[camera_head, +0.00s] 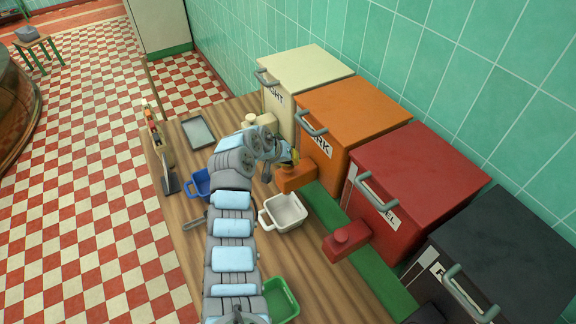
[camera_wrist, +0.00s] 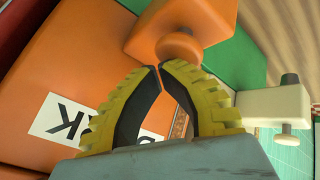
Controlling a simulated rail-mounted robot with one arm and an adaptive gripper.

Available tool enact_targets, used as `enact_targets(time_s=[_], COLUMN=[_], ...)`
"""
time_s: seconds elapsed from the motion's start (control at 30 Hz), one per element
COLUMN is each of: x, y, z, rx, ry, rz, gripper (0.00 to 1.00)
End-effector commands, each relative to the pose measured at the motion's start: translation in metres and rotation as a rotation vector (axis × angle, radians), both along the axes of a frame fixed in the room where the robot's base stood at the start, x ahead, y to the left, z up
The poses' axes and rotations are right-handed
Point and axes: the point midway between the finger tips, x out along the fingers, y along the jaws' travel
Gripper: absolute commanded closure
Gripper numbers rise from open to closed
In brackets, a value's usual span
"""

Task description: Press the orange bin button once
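The orange bin (camera_head: 352,112) stands among several bins along the tiled wall, with a handle and a label on its front. Its orange button box (camera_head: 297,177) juts out at the front. In the wrist view the round orange button (camera_wrist: 180,47) sits on that box (camera_wrist: 170,18), close to my fingertips. My gripper (camera_wrist: 159,68) has yellow and black fingers whose tips meet, with nothing held between them. In the head view my gripper (camera_head: 290,160) is just by the button box and partly hides it. I cannot tell whether the tips touch the button.
The cream bin (camera_head: 305,70) with its cream button box (camera_wrist: 272,101) stands beside the orange one. The red bin (camera_head: 425,165) and black bin (camera_head: 505,262) are on the other side. White (camera_head: 283,213), blue (camera_head: 199,184) and green (camera_head: 281,300) containers sit on the wooden counter.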

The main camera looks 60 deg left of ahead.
Motion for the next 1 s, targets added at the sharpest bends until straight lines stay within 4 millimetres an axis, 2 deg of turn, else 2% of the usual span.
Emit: enact_targets(time_s=[1.0], x=[-0.0002], y=[-0.0007], z=[-0.0102], rx=[-0.002], ry=[0.002], rz=[-0.001], gripper=[1.00])
